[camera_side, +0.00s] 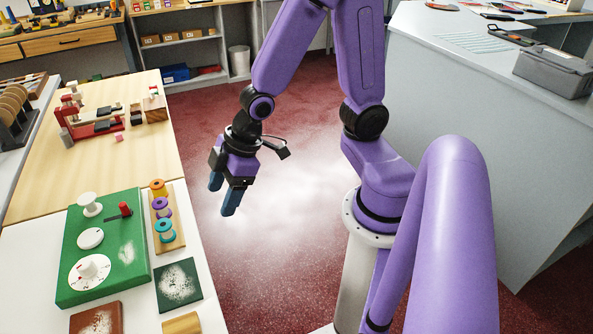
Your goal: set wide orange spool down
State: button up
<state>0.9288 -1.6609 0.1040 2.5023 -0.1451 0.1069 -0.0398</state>
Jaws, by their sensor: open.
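The orange spool (158,188) stands at the far end of a narrow wooden rack (178,243) on the white table. A purple spool (161,207) and a teal spool (165,230) stand in front of it in the same row. My gripper (222,199), with blue fingers, is open and empty. It hangs in the air to the right of the rack, apart from the spools, with the red floor behind it in the picture.
A green board (72,262) with white discs and a red peg lies left of the rack. A dark green speckled square (178,285) and a brown one (97,318) lie nearer. A red device (70,122) stands on the wooden table behind.

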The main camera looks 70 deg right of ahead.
jog(key=s+d+r+n+g+h, duration=0.1)
jog(key=s+d+r, duration=0.1)
jog(key=s, duration=0.5)
jog(key=s+d+r+n+g+h, duration=0.1)
jog(key=s+r+g, duration=0.1)
jog(key=s+r, duration=0.2)
jog(key=s, duration=0.3)
jog(key=shift+d+r+g+h, duration=0.15)
jog(key=shift+d+g+h, duration=0.15)
jog(key=shift+d+h, duration=0.1)
jog(key=shift+a, duration=0.15)
jog(key=shift+c, duration=0.4)
dwell(0.7)
